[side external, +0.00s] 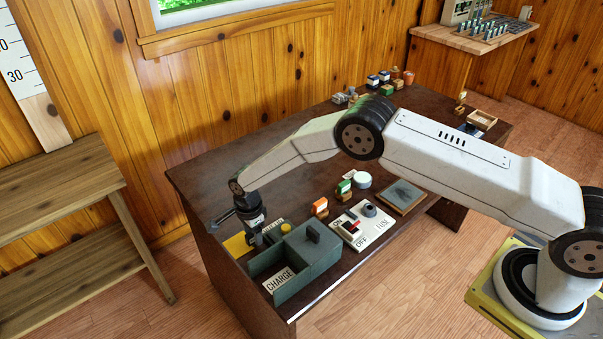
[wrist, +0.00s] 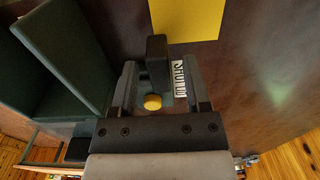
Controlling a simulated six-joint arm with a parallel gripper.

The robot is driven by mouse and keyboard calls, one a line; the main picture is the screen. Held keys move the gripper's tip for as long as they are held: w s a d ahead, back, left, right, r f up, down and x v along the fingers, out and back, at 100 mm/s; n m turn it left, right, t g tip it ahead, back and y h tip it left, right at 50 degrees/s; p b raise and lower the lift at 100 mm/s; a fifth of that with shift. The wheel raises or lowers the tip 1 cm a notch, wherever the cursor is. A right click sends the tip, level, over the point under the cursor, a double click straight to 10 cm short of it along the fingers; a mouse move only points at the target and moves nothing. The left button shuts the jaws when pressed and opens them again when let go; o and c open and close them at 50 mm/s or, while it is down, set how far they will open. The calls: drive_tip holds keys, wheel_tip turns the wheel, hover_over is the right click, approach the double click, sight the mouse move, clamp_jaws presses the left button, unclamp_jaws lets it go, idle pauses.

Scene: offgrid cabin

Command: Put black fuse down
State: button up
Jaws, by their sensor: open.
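My gripper (wrist: 160,88) is low over the near left part of the dark table, and also shows in the side external view (side external: 254,240). Its fingers are apart. In the wrist view an upright dark block (wrist: 157,60) stands between or just beyond the fingers, with a round yellow knob (wrist: 153,101) and a white lettered label (wrist: 180,80) close by. I cannot tell whether this dark block is the black fuse. My gripper hides much of this spot in the side external view. A yellow patch (side external: 238,245) lies left of the gripper.
A green box labelled CHARGE (side external: 313,258) stands close right of my gripper. A white panel marked OFF and FUSE (side external: 352,236) is beyond it. Several small items sit at the far end.

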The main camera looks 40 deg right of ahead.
wheel_tip(320, 180, up, 12)
drive_tip(key=shift+f, duration=0.15)
idle(0.5)
idle(0.5)
drive_tip(key=s+d+r+n+t, duration=0.1)
drive_tip(key=s+d+r+n, duration=0.8)
drive_tip(key=s+d, duration=0.15)
drive_tip(key=s+d+r+n, duration=0.1)
drive_tip(key=s+d+n, duration=0.2)
drive_tip(key=s, duration=0.5)
drive_tip(key=s+d+r+n+t, duration=0.1)
drive_tip(key=s+d+n, duration=0.3)
drive_tip(key=s+n, duration=0.2)
drive_tip(key=shift+s+d+r+t, duration=0.2)
drive_tip(key=shift+s+d+t, duration=0.1)
drive_tip(key=shift+s, duration=0.65)
